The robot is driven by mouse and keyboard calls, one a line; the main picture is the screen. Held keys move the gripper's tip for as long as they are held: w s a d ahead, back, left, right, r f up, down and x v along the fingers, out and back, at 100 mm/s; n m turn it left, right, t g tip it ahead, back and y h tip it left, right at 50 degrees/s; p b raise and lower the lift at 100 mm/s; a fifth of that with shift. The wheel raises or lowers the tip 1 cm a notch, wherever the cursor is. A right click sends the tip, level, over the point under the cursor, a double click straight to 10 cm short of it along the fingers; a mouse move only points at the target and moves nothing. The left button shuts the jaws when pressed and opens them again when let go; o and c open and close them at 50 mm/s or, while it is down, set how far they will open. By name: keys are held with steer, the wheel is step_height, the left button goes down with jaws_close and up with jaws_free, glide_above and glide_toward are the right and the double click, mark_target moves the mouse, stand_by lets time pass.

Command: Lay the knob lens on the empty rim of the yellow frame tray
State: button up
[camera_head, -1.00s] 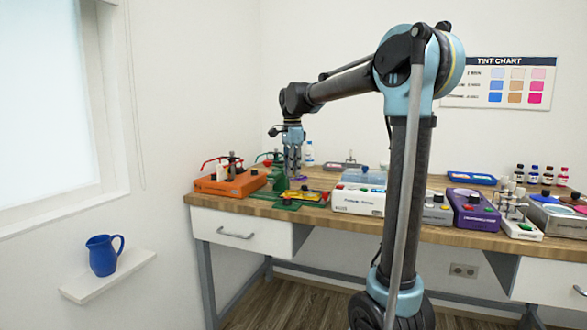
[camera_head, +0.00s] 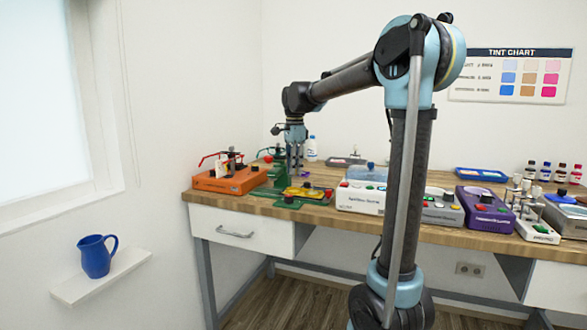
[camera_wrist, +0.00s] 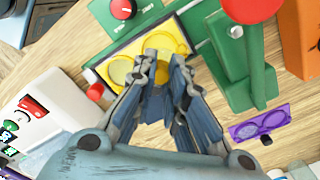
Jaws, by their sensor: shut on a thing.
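The yellow frame tray (camera_wrist: 98,66) lies on a green base in the wrist view, with round rims in it. It also shows in the head view (camera_head: 303,193), below and slightly right of my gripper. My gripper (camera_wrist: 161,65) is shut, with its fingertips over the tray's near right part in the wrist view. A small amber round piece (camera_wrist: 162,73) shows between the fingers; it looks like part of the knob lens, mostly hidden by them. I cannot tell whether it touches the tray. In the head view my gripper (camera_head: 296,166) points down beside the green stand.
A green stand (camera_wrist: 235,55) with a red top rises close to the right of my fingers. A white box (camera_wrist: 50,112) is at left. An orange box (camera_head: 222,182) stands left of the stand in the head view.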

steer(key=shift+f, duration=2.6)
steer(key=shift+s+f, duration=0.1)
steer(key=shift+f, duration=0.15)
steer(key=o, duration=0.8)
steer(key=shift+o, duration=0.7)
steer(key=shift+o, duration=1.1)
steer(key=shift+r, duration=3)
